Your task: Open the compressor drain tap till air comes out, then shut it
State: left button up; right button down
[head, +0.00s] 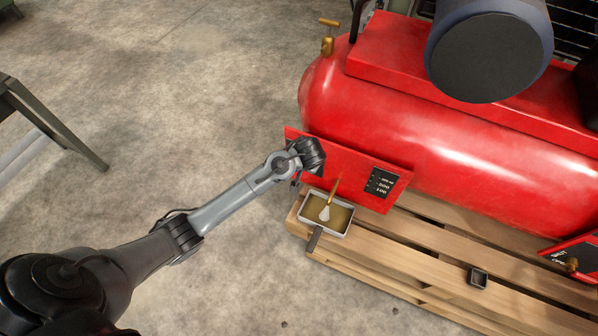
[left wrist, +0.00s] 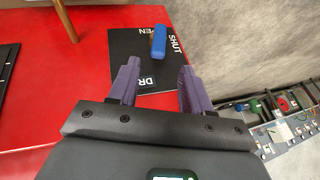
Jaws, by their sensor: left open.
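The drain tap's blue handle (left wrist: 158,42) stands in front of a black label plate (left wrist: 128,50) in the left wrist view. The plate reads SHUT, with partly hidden letters ending EN and starting DR. My left gripper (left wrist: 158,72) is open, its purple fingers short of the handle, one to either side of its line. No contact shows. In the head view my left wrist (head: 308,157) is at the red panel (head: 345,168) below the compressor tank (head: 390,115), and hides the handle. A brass pipe (head: 334,190) points down over a tray, with a pale tapered shape (head: 324,213) at its lower end.
The tray (head: 346,228) with brownish contents sits on a wooden pallet (head: 410,250). A small dark box (head: 478,278) lies farther right. A brass valve (head: 327,38) stands at the tank's left end.

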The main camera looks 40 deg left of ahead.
pick_arm(q)
jog(key=b+x, duration=0.3)
jog(key=x, duration=0.2)
jog(key=b+x, duration=0.3)
jog(key=x, duration=0.3)
jog(key=shift+w+d+b, duration=0.1)
jog(key=shift+w+b, duration=0.15)
jog(key=shift+b, duration=0.05)
grip_shut()
